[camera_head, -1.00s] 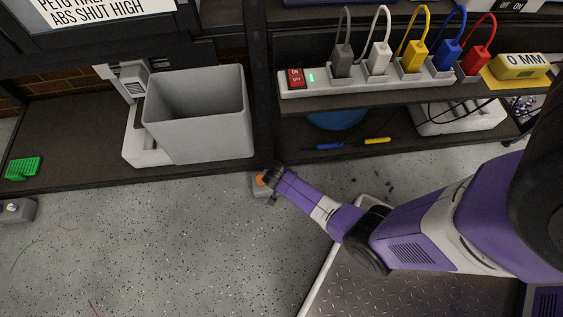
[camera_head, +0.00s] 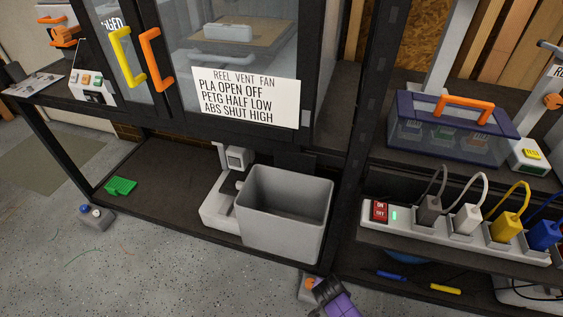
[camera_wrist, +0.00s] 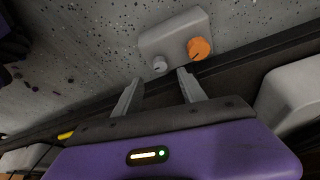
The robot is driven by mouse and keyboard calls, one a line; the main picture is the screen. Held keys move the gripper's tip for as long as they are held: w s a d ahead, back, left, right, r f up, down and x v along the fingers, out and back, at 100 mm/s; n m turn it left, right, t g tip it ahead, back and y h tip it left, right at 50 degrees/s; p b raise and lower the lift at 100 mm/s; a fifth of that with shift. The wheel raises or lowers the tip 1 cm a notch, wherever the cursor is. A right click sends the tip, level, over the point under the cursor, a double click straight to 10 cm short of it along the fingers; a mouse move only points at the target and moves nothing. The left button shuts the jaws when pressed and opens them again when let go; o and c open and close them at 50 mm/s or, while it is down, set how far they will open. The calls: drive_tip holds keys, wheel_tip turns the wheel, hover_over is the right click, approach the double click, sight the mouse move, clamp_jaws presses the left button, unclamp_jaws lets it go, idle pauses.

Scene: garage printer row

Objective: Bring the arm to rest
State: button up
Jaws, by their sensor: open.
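My gripper (camera_wrist: 160,88) is open, its two fingers apart with nothing between them in the wrist view. Just beyond the fingertips is a small grey box (camera_wrist: 172,38) with an orange knob (camera_wrist: 199,48) and a smaller grey knob (camera_wrist: 160,64). I cannot tell whether a finger touches it. In the head view only the purple end of my arm shows at the bottom edge, beside the grey box (camera_head: 306,288) on the floor. The fingers cannot be made out there.
A grey bin (camera_head: 285,212) stands on the low shelf, with a green block (camera_head: 121,186) to its left. A power strip (camera_head: 455,232) with coloured plugs is on the right. A cabinet with a vent-fan sign (camera_head: 245,95) is above. Speckled floor is open at lower left.

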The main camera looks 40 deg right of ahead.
drive_tip(key=s+a+r+n+t+y, duration=0.1)
drive_tip(key=s+a+r+n+t, duration=0.3)
drive_tip(key=s+a+r, duration=0.3)
drive_tip(key=s+a+r+n+t+y, duration=0.1)
drive_tip(key=s+a+r+n+t, duration=0.4)
drive_tip(key=r, duration=0.5)
drive_tip(key=s+a+r+n+t+p, duration=0.1)
drive_tip(key=r+p, duration=0.8)
drive_tip(key=r, duration=0.9)
drive_tip(key=s+a+r+n+t+y+p, duration=0.1)
drive_tip(key=r+p, duration=0.8)
drive_tip(key=r, duration=0.9)
drive_tip(key=s+a+r+n+t+y+p, duration=0.1)
drive_tip(key=s+r+p, duration=0.2)
drive_tip(key=r+p, duration=0.6)
wheel_tip(320, 180, up, 9)
drive_tip(key=shift+s+a+r+n+t, duration=0.15)
drive_tip(key=shift+a+n+t, duration=0.1)
drive_tip(key=shift+n+t, duration=0.15)
